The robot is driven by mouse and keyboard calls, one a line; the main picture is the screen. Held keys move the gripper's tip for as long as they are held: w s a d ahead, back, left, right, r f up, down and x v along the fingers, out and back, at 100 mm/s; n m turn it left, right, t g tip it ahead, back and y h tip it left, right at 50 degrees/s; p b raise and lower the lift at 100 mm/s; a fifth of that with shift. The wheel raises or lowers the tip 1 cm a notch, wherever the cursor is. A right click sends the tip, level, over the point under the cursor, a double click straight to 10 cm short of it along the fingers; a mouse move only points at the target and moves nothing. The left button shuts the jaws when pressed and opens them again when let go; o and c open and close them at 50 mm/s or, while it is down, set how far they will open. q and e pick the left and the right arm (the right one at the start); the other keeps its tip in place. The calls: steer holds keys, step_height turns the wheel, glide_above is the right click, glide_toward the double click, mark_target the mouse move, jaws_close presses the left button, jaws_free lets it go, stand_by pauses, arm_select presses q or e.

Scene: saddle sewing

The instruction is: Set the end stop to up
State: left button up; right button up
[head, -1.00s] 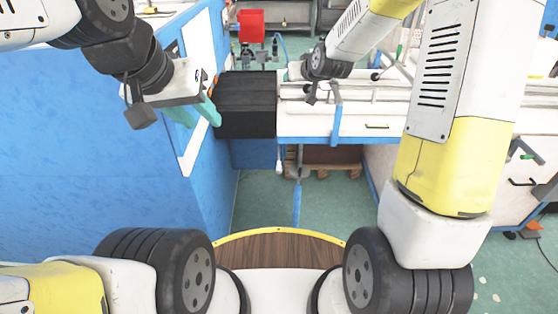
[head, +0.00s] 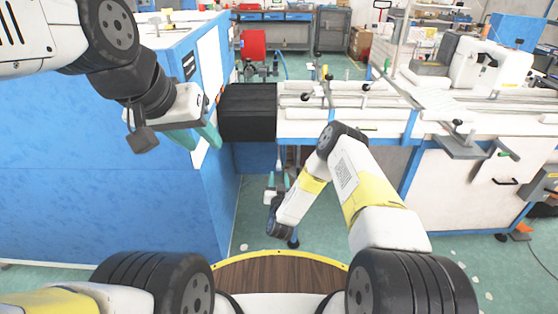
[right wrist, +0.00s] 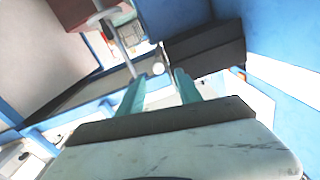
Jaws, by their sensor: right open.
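I cannot single out the end stop with certainty. Several small levers with black knobs, one of them a lever at the left of the rail (head: 305,97), stand along the white machine table (head: 345,121) in the head view. My right gripper (head: 278,182) is low in front of that table, below its edge. In the right wrist view its teal fingers (right wrist: 158,84) are apart with nothing between them. A pale rod with a round white end (right wrist: 158,67) shows just beyond the fingertips. My left gripper (head: 198,138) is beside the blue cabinet, fingers apart, seemingly empty.
A black box-like cover (head: 248,112) joins the blue cabinet (head: 100,165) on the left to the machine table. A white sewing machine (head: 488,62) stands at the right. A red container (head: 252,44) is at the back. Green floor lies open below the table.

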mark_target(279, 170)
steer(key=w, duration=0.7)
steer(key=shift+f, duration=0.3)
jaws_close()
stand_by(1.2)
